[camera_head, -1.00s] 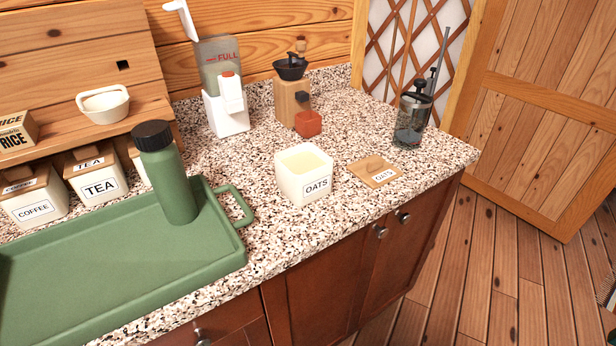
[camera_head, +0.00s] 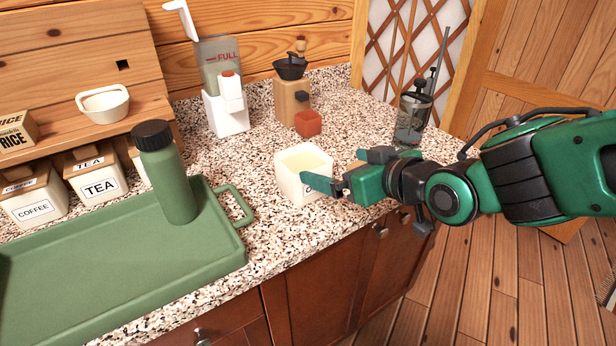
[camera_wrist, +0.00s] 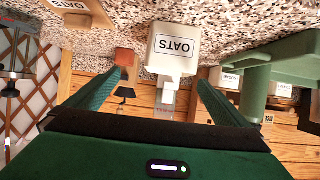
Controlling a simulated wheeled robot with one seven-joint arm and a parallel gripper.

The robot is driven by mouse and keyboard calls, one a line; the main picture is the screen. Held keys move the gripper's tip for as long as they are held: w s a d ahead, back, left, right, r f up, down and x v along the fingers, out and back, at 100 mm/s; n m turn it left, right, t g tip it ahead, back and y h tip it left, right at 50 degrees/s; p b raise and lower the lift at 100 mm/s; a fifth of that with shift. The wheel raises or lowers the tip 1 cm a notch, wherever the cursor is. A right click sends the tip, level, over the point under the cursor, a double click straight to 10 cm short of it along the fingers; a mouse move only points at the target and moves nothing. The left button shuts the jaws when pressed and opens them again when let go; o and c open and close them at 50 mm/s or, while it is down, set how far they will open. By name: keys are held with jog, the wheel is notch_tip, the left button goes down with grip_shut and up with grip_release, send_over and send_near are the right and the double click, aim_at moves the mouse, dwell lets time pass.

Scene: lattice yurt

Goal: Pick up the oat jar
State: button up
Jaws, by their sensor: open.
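The oat jar (camera_head: 290,182) is a square cream-white container labelled OATS, open at the top and pale inside. It stands upright on the speckled counter, and its right side is partly hidden by a finger. It also shows in the wrist view (camera_wrist: 172,48), ahead of and roughly between the fingers. My gripper (camera_head: 333,168) is open and empty, reaching in from the right. In the head view one green finger overlaps the jar's front right; I cannot tell if it touches. The wooden OATS lid (camera_wrist: 75,6) lies apart from the jar, mostly hidden behind my gripper in the head view.
A green tray (camera_head: 120,300) with a green bottle (camera_head: 170,180) lies to the left. A wooden grinder (camera_head: 291,100), a white dispenser (camera_head: 226,110) and a glass press (camera_head: 411,120) stand behind. The counter just left of the jar is clear.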

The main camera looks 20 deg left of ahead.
jog(key=a, duration=0.2)
send_near(293, 155)
jog(key=shift+y, duration=0.4)
jog(key=shift+f+x, duration=0.15)
jog(key=shift+x, duration=1.1)
jog(key=shift+f+x, duration=0.15)
jog(key=shift+x, duration=1.1)
jog(key=shift+d, duration=0.15)
jog(key=c, duration=2.1)
jog(key=shift+r, duration=0.1)
